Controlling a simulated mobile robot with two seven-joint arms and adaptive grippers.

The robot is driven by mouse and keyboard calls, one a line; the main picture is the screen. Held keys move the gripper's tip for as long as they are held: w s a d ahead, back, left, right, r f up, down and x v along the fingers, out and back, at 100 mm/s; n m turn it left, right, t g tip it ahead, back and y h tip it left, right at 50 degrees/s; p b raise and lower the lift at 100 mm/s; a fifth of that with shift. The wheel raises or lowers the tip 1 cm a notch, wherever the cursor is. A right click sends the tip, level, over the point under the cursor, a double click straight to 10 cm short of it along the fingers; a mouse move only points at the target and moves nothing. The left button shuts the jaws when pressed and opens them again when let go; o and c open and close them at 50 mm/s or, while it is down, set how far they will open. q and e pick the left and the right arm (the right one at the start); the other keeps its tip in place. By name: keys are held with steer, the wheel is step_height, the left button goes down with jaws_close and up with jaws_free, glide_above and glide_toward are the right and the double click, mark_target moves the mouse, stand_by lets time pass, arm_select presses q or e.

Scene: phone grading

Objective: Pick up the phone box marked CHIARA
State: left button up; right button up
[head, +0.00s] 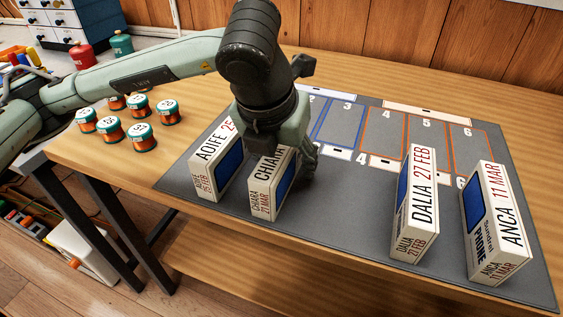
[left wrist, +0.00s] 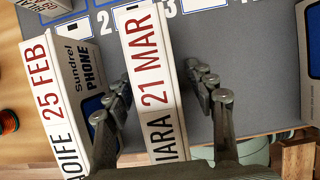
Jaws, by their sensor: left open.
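The white CHIARA phone box (head: 262,199) stands upright on the grey mat, with its top partly hidden by my left arm in the head view. In the left wrist view the CHIARA box (left wrist: 147,62) reads 21 MAR on its top edge. My left gripper (left wrist: 165,110) is open above it, with one finger on each side of the box. In the head view the left gripper (head: 288,160) points down over the box, its fingers partly hidden. The right gripper is not in view.
The AOIFE box (head: 206,178) stands close to the left of CHIARA. The DALIA (head: 423,212) and ANCA (head: 505,225) boxes stand to the right. The grey mat (head: 340,225) is clear between CHIARA and DALIA. Several copper-coloured spools (head: 142,138) stand at left.

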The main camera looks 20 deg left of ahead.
arm_select(q)
jaws_close()
stand_by(0.3)
